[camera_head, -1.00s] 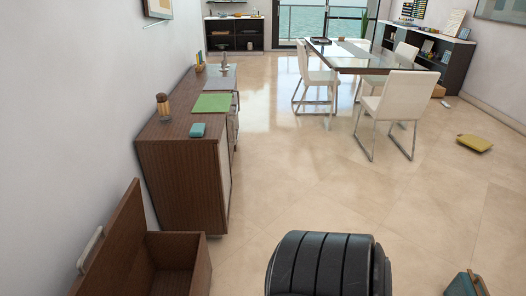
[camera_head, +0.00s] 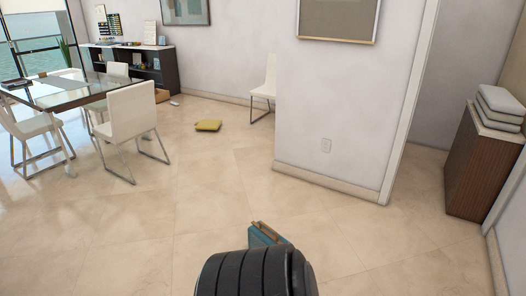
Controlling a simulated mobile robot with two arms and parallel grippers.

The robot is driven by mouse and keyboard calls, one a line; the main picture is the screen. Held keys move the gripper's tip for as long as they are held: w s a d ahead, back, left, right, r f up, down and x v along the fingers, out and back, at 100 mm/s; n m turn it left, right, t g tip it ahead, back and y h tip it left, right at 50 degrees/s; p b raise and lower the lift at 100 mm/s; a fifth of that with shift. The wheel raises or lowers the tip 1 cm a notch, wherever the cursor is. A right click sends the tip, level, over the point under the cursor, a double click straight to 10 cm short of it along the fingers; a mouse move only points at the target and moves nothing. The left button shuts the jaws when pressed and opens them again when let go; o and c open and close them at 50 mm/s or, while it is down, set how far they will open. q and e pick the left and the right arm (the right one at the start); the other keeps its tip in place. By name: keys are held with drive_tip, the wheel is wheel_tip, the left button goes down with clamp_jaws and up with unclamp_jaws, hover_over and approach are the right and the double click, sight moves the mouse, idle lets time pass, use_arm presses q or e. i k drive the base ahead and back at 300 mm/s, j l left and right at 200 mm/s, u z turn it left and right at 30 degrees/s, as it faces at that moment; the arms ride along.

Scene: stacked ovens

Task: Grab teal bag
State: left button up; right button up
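A teal bag (camera_head: 265,234) with a brown top edge is on the tiled floor, just ahead of me at the lower middle of the head view. Its lower part is hidden behind a dark ribbed rounded part of my own body. Neither of my grippers is in view, so I cannot see their state or where they are relative to the bag.
A glass dining table (camera_head: 72,91) with white chairs (camera_head: 133,112) stands at the left. A yellow object (camera_head: 208,125) lies on the floor farther back. A wall corner (camera_head: 330,120) and a brown cabinet (camera_head: 480,165) are at the right. The floor around the bag is clear.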

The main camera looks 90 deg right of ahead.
sight(260, 235)
drive_tip(key=z, duration=2.85)
drive_tip(key=i+j+z, duration=0.2)
drive_tip(key=z, duration=0.15)
drive_tip(key=i+j+z, duration=0.2)
drive_tip(key=z, duration=0.2)
drive_tip(key=j, duration=0.1)
